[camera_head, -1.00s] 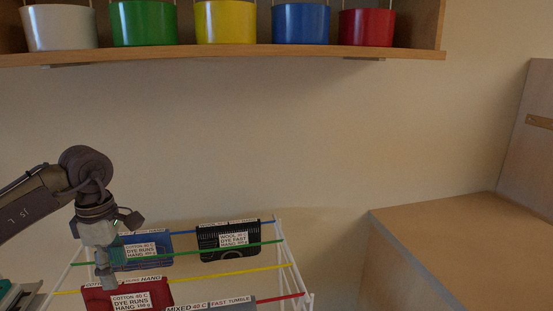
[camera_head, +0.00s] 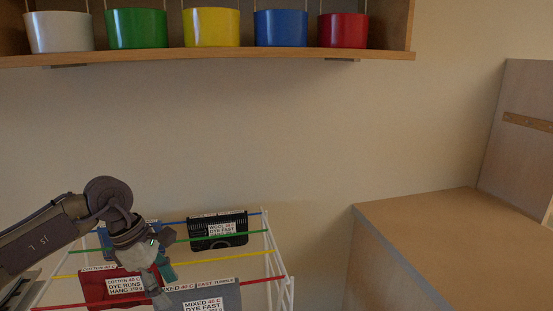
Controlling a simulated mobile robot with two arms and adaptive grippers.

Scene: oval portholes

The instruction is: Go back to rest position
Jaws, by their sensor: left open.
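My left gripper (camera_head: 166,283) reaches in from the left over the drying rack (camera_head: 290,290) and is open. It is in front of the grey labelled cloth and the red labelled cloth in the picture; I cannot tell whether it touches either. The red cloth (camera_head: 92,290) hangs at the left, and the grey cloth (camera_head: 225,298) hangs at the front. A black cloth (camera_head: 232,240) hangs at the back on the blue line. A blue cloth (camera_head: 106,239) is mostly hidden behind my left arm. My right gripper is not in view.
A wooden shelf (camera_head: 240,54) above holds white, green, yellow, blue and red pots (camera_head: 344,31). A wooden cabinet (camera_head: 450,230) stands at the right. The wall between shelf and rack is bare.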

